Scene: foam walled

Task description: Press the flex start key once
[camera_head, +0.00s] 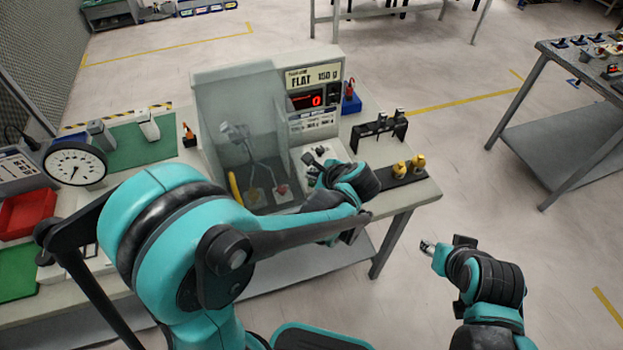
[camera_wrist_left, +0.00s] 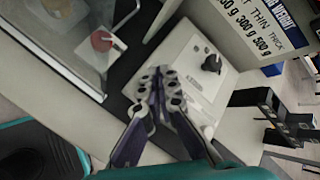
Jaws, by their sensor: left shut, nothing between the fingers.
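The test machine (camera_head: 315,80) stands on the bench with a red digit display reading 0 and a label reading FLAT 150 g. Its pale control panel (camera_head: 333,150) lies low at the front right; in the left wrist view the panel (camera_wrist_left: 205,85) carries a black knob (camera_wrist_left: 211,63) and small print. My left gripper (camera_head: 316,172) is shut and empty over this panel; its closed tips (camera_wrist_left: 158,80) cover part of it. I cannot make out the flex start key or whether the tips touch the panel. My right gripper (camera_head: 428,246) hangs right of the bench, its jaw state unclear.
A clear guard (camera_head: 238,120) stands left of the panel, with a red-topped part (camera_wrist_left: 102,41) behind it in the wrist view. A black rack (camera_head: 380,130) and yellow weights (camera_head: 418,162) sit right of the panel. A round dial gauge (camera_head: 75,163) is at left.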

